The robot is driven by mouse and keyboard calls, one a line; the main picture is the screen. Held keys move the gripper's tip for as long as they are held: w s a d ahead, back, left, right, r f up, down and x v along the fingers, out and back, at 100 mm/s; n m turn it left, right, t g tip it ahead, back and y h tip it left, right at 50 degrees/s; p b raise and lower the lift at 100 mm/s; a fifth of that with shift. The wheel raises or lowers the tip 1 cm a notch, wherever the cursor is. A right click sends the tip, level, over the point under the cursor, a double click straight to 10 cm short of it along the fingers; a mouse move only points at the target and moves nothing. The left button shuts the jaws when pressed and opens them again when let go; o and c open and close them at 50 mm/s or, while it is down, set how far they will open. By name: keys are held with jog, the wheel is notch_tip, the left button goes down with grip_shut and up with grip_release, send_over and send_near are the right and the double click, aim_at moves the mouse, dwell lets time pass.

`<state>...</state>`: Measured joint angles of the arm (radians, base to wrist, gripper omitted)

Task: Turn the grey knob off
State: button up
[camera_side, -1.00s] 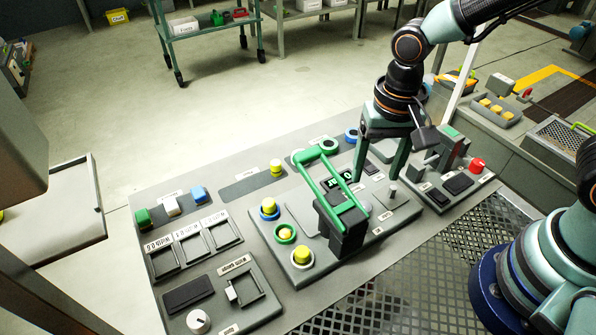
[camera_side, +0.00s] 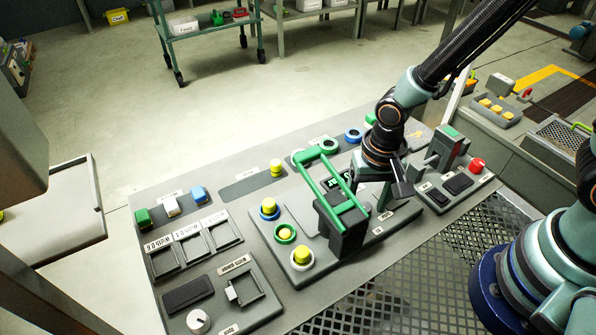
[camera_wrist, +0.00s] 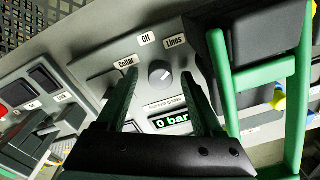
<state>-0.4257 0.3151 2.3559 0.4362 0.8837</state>
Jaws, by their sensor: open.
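The grey knob (camera_wrist: 160,74) is on a grey panel in the wrist view, with labels Collar, Off (camera_wrist: 146,39) and Lines around its far side. I cannot clearly tell which label its pointer faces. My gripper (camera_wrist: 159,78) is open, with one green finger on each side of the knob; whether they touch it is unclear.
A green lever frame (camera_side: 335,178) stands close beside my gripper, also at the right of the wrist view (camera_wrist: 262,75). A grey lever block (camera_side: 442,148) and a red button (camera_side: 477,165) are on the other side. A white knob (camera_side: 198,321) sits at the front left.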

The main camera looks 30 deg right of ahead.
grip_shut()
jog(key=shift+n, duration=0.4)
jog(key=n, duration=0.5)
jog(key=shift+d+n, duration=0.1)
jog(key=shift+n, duration=0.2)
jog(key=n, duration=0.5)
jog(key=shift+g, duration=0.3)
grip_release()
jog(key=shift+n, duration=0.3)
jog(key=shift+r, duration=0.1)
